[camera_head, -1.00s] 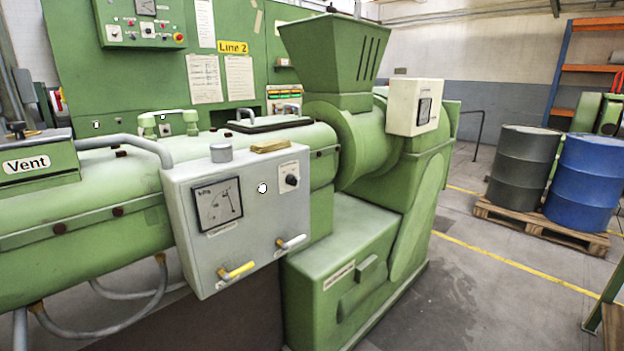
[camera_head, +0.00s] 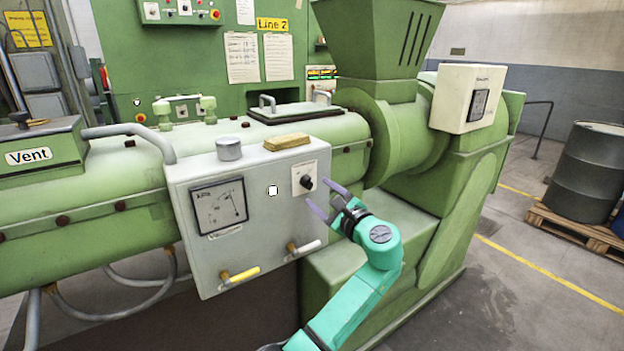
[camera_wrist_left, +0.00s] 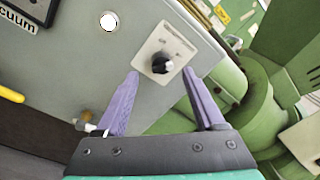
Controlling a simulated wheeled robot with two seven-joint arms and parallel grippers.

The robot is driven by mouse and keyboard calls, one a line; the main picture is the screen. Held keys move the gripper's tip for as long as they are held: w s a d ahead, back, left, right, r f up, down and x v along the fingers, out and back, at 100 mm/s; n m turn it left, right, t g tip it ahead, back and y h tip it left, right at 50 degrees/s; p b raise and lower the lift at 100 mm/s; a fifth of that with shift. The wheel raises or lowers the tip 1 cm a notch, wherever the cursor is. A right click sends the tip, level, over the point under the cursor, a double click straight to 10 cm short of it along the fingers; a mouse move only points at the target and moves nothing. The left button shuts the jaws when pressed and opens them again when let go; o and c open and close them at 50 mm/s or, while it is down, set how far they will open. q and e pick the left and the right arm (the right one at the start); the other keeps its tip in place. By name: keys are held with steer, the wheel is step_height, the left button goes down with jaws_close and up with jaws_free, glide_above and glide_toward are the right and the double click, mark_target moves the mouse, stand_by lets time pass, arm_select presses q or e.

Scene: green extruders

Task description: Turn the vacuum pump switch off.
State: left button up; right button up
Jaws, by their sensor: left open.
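The vacuum pump box (camera_head: 190,258) is a grey panel with a gauge (camera_head: 219,206), on the front of the green extruder. Its black rotary switch (camera_head: 306,182) sits on a white plate at the panel's upper right. In the left wrist view the switch (camera_wrist_left: 162,65) lies ahead, between the line of the fingers. My left gripper (camera_head: 324,199) is open, with two purple fingers just right of the switch and no visible contact. The fingers also show in the left wrist view (camera_wrist_left: 156,92). The switch's small lettering is too small to read. My right gripper is not in view.
A yellow-handled valve (camera_head: 240,274) and a white-handled valve (camera_head: 305,247) stick out below the gauge and switch. A grey cylinder (camera_head: 229,148) and a brass-coloured block (camera_head: 287,141) sit on the box. The green hopper (camera_head: 372,40) rises behind, right.

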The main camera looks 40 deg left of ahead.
mark_target(312, 186)
arm_select(q)
steer(key=x, duration=0.2)
steer(key=p+x, duration=0.1)
steer(key=x, duration=0.2)
steer(key=shift+w+f, duration=0.1)
steer(key=shift+w, duration=0.3)
steer(key=shift+a, duration=0.1)
steer(key=shift+s, duration=0.2)
steer(key=shift+w, duration=0.15)
jaws_close()
steer(key=shift+f+n+g+y+b, duration=0.1)
steer(key=shift+n+y+b, duration=0.05)
steer(key=shift+n+b, duration=2.6)
steer(key=shift+f+n+g+y+b, duration=0.15)
steer(key=shift+n+b, duration=1.9)
steer(key=shift+b, duration=1.3)
steer(key=shift+f+n+g+y+b, duration=0.1)
steer(key=shift+n+b, duration=2.3)
steer(key=shift+b, duration=0.65)
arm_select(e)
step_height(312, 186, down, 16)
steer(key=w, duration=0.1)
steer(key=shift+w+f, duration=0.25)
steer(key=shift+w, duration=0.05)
